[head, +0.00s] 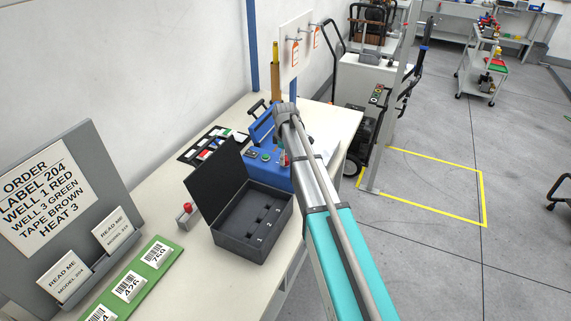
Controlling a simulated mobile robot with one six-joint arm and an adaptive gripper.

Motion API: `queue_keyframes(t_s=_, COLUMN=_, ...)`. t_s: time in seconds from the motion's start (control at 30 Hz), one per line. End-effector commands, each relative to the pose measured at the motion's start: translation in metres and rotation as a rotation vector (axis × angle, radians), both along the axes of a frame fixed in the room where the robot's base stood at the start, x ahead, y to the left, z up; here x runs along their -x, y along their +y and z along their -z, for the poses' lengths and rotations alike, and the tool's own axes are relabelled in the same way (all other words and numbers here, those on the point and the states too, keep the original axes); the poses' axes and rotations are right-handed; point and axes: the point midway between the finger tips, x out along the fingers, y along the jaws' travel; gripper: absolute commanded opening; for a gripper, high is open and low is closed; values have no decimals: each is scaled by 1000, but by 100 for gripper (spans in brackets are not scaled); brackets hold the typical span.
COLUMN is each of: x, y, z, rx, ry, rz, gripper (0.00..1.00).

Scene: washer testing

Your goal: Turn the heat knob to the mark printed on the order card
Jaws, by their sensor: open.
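The order card (45,197) stands on a grey board at the left and reads LABEL 204, WELL 1 RED, WELL 3 GREEN, TAPE BROWN, HEAT 3. A blue machine (277,176) with small controls on its front stands on the bench, partly behind my arm. A green button (265,156) shows on it. I cannot make out which control is the heat knob or where it points; my arm may hide it. My arm reaches across the bench's right side to the machine. My gripper's fingers are hidden behind the arm.
An open black case (251,233) with numbered wells sits in front of the machine. A red-topped button (187,214) and a green label board (130,290) lie left of it. Dark trays (213,144) lie behind. A printed READ ME card (64,280) stands by the order card.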

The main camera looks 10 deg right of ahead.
Motion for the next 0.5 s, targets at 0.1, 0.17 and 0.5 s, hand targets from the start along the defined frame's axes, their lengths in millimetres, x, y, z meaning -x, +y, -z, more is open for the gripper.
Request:
queue_keyframes(t_s=0.1, x=0, y=0, z=9, rx=0, ry=0, rz=0, gripper=87)
queue_keyframes(t_s=0.17, x=0, y=0, z=11, rx=0, ry=0, rz=0, gripper=87)
queue_keyframes(t_s=0.5, x=0, y=1, z=13, rx=0, ry=0, rz=-1, gripper=87)
